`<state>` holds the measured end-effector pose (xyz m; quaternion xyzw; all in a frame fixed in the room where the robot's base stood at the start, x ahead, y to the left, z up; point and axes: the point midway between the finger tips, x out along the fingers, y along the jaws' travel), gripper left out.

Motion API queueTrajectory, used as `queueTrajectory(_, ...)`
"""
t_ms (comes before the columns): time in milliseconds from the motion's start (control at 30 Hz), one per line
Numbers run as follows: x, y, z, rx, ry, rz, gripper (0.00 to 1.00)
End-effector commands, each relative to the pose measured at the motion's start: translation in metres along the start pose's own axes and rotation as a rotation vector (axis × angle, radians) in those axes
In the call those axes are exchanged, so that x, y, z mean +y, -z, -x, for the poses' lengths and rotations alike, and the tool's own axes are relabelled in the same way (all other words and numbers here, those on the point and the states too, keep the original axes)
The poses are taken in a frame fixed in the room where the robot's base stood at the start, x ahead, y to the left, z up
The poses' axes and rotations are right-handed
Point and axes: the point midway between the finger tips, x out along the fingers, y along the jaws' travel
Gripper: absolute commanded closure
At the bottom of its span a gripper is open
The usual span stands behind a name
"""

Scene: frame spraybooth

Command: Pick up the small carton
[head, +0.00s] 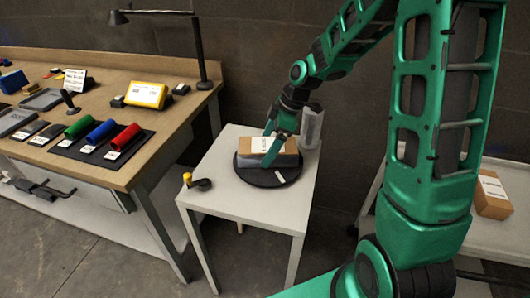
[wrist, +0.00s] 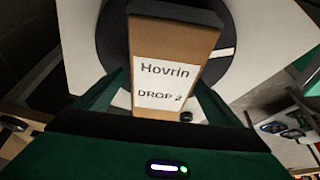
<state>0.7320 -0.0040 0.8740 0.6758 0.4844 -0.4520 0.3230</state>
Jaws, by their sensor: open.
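My gripper (head: 272,150) is at the carton from above, with a finger in front of the carton's near side. In the wrist view my gripper (wrist: 162,97) is open, with a finger on each side of the carton. I cannot tell whether the fingers touch it.
A wooden bench (head: 140,172) with rollers and a lamp stands left. Another carton (head: 493,195) sits on a shelf at right.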

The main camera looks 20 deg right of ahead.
Motion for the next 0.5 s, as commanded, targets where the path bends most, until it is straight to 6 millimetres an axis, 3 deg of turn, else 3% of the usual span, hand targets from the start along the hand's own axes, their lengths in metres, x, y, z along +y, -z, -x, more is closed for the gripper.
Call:
queueTrajectory(267,0.0001,-0.0003,-0.0027,0.0,-0.001,-0.001,0.14)
queueTrajectory(500,0.0004,-0.0004,-0.0024,0.0,-0.001,-0.001,0.7)
